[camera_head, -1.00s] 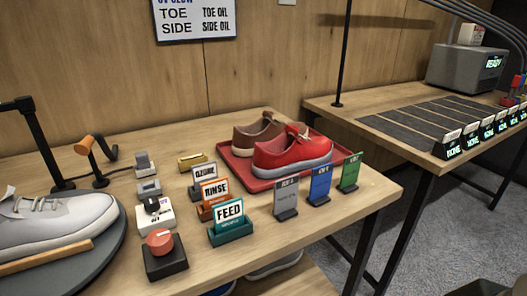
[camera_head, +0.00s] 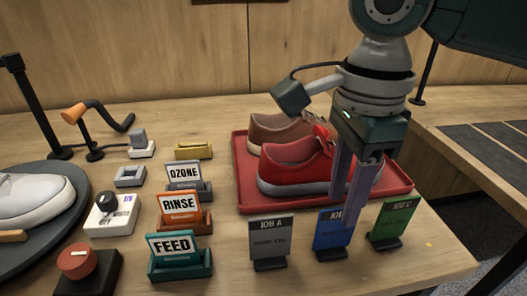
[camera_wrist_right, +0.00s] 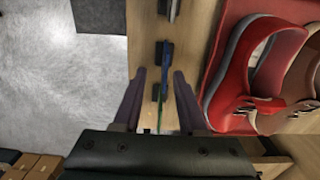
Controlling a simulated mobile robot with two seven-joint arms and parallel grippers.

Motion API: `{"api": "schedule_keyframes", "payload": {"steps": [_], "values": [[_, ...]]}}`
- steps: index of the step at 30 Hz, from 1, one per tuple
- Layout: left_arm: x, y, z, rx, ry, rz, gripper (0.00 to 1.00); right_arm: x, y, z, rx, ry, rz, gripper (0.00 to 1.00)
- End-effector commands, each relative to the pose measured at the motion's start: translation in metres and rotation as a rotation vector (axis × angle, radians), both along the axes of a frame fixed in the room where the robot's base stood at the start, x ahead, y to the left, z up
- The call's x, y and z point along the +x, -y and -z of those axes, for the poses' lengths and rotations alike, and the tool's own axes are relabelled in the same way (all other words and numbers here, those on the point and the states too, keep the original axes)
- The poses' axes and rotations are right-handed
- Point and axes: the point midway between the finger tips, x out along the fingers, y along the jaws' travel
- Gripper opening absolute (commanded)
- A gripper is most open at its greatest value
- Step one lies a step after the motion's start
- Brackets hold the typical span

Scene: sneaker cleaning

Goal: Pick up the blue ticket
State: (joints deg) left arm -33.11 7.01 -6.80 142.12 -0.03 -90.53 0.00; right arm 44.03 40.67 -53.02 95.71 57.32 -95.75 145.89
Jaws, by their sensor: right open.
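The blue ticket (camera_head: 328,238) stands upright in a small dark holder near the table's front edge, between the grey ticket (camera_head: 269,240) and the green ticket (camera_head: 393,221). My right gripper (camera_head: 346,205) is open and points down over the blue ticket; one finger hides part of its right side. In the right wrist view the blue ticket (camera_wrist_right: 167,56) shows as a thin edge between the lines of the two open fingers (camera_wrist_right: 159,74), a little ahead of their tips. Whether the fingers touch it I cannot tell. My left gripper is not in view.
A red tray (camera_head: 243,190) with a red shoe (camera_head: 290,172) and a brown shoe (camera_head: 275,130) stands just behind the tickets. FEED (camera_head: 172,246), RINSE (camera_head: 180,207) and OZONE (camera_head: 184,175) signs stand to the left. A turntable with a white shoe (camera_head: 35,200) is at far left.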

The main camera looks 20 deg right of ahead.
Motion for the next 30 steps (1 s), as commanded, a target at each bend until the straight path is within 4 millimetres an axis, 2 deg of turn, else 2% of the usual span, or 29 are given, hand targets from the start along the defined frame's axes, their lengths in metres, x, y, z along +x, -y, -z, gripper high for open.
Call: {"api": "schedule_keyframes", "payload": {"steps": [5, 12, 21, 23, 30], "values": [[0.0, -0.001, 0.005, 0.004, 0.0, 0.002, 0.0, 0.002, 0.002, 0.018, 0.0, 0.0, -0.001, 0.41], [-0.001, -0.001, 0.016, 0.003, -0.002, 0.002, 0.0, 0.005, 0.006, 0.054, -0.001, 0.0, -0.003, 0.41], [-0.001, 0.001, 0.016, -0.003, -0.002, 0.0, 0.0, 0.006, 0.006, 0.06, -0.001, 0.003, -0.004, 0.41], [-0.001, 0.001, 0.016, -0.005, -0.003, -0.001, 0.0, 0.006, 0.006, 0.06, -0.001, 0.003, -0.004, 0.37], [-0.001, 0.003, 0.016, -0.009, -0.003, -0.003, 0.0, 0.006, 0.006, 0.06, 0.0, 0.003, -0.005, 0.1]]}}
